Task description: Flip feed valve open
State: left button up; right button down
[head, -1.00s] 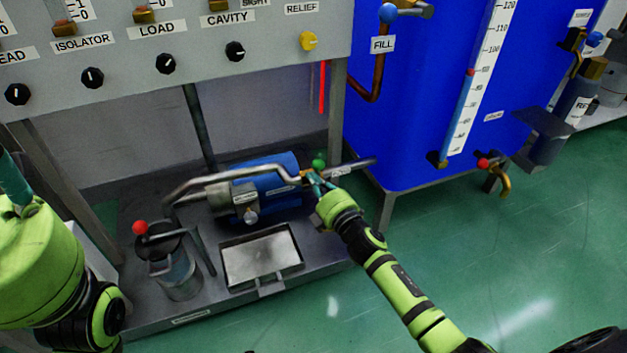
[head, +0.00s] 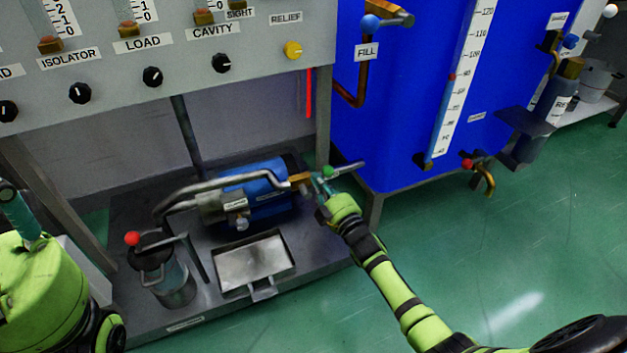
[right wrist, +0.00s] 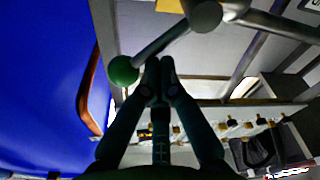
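The feed valve is a brass body (head: 299,181) on the pipe beside the blue pump motor. Its lever ends in a green ball (head: 327,171), which shows large in the right wrist view (right wrist: 124,70) with its grey lever (right wrist: 160,42) slanting up and right. My right gripper (head: 318,186) is at the valve, just below and left of the green ball. In the right wrist view its fingertips (right wrist: 160,66) are together, close beside the ball and lever; I see nothing clearly between them. My left gripper (head: 18,212) is partly cut off at the left edge; its fingertips do not show clearly.
A control panel with knobs (head: 152,77) hangs above the pump. A blue tank (head: 400,130) stands to the right. A red-knobbed canister (head: 172,280) and a tray (head: 252,262) sit on the grey base before the pump. Green floor at right is open.

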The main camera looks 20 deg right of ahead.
jog(key=d+f+m, duration=0.1)
jog(key=m, duration=0.2)
jog(key=f+m+h, duration=0.1)
jog(key=m, duration=0.2)
jog(key=d+f+m, duration=0.1)
jog(key=m, duration=0.2)
jog(key=shift+d+m+t+h, duration=0.3)
jog(key=shift+d+h, duration=0.05)
jog(key=shift+h, duration=0.05)
dwell(0.4)
